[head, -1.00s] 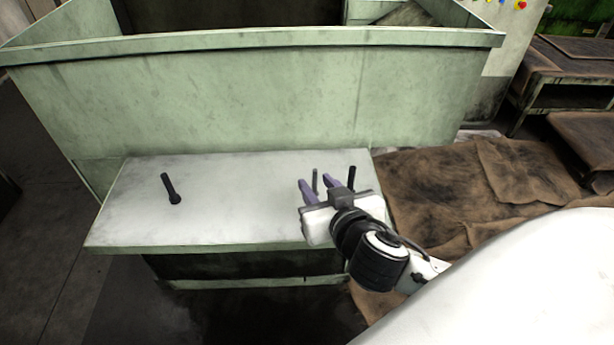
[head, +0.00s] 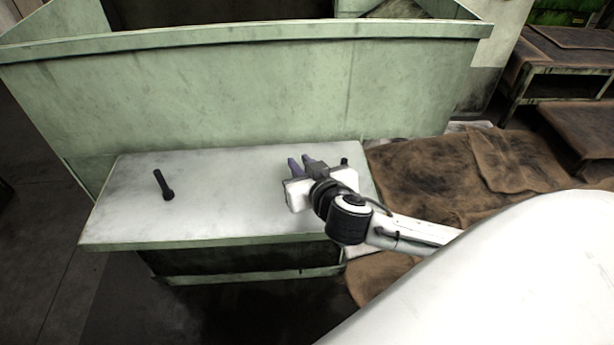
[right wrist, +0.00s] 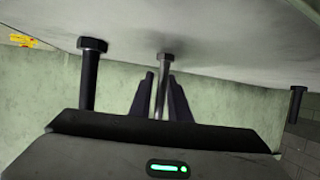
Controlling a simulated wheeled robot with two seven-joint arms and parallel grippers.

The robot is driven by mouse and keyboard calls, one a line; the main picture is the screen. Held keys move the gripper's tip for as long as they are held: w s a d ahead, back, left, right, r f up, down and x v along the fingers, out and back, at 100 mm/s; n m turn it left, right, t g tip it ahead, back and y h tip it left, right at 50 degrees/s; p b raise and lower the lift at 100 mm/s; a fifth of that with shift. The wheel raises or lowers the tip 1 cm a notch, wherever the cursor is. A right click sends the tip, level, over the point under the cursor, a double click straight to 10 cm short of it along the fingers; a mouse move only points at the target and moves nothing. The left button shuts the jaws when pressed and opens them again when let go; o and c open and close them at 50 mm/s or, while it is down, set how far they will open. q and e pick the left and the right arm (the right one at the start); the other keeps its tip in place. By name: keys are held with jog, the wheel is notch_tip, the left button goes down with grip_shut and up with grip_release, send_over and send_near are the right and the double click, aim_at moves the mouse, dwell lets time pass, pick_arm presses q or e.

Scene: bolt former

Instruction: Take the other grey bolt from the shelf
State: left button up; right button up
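The grey bolt (right wrist: 164,78) stands upright, head against the pale shelf top (head: 225,210), in the right wrist view, where the scene appears upside down. My right gripper (right wrist: 161,82) is open, with its two fingers on either side of the bolt's shaft. A narrow gap shows beside the shaft, so I see no firm grip. My left gripper is not in view.
A black bolt (head: 344,161) stands just right of my right gripper, also close beside it in the wrist view (right wrist: 90,75). Another black bolt (head: 164,185) stands at the shelf's left. A green machine wall (head: 240,95) rises behind. The shelf's middle is clear.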

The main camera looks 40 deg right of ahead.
grip_shut()
jog(key=shift+r, duration=0.1)
